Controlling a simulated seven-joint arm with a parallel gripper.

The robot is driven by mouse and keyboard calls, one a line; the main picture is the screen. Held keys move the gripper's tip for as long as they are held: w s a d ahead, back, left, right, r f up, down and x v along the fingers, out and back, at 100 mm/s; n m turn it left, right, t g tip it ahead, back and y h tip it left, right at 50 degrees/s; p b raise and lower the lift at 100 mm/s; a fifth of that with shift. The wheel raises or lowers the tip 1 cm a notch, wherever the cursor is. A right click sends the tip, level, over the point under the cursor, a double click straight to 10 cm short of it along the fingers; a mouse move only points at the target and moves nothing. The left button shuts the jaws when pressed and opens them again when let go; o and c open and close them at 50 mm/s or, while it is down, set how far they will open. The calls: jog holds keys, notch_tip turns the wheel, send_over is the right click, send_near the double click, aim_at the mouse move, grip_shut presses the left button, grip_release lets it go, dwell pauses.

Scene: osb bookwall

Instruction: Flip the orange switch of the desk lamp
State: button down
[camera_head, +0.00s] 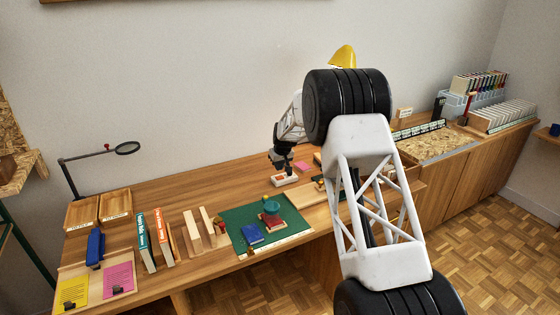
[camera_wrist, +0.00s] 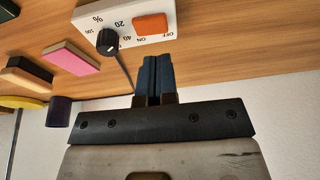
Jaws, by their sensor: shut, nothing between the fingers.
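The white control box (camera_wrist: 127,18) shows at the top of the wrist view, with a black dial (camera_wrist: 107,41) and an orange rocker switch (camera_wrist: 151,24) marked OFF and ON. In the head view the same box (camera_head: 279,182) lies on the wooden desk, with its orange part partly visible. My gripper (camera_wrist: 153,60) is shut and empty, its dark blue fingertips pointing towards the box near the orange switch. I cannot tell whether they touch it. In the head view my gripper (camera_head: 289,167) is just above the box. The yellow lamp head (camera_head: 343,55) rises behind my arm.
A pink block (camera_wrist: 70,57) and a black-topped block (camera_wrist: 27,72) lie beside the box. A green mat (camera_head: 240,219) with small items lies in front of it. Upright books (camera_head: 151,241) stand to the left. Desk left of the box is mostly clear.

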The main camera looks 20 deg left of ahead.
aim_at(277, 177)
jog(key=shift+s+a+f, duration=0.1)
jog(key=shift+s+f, duration=0.05)
jog(key=shift+f, duration=1.6)
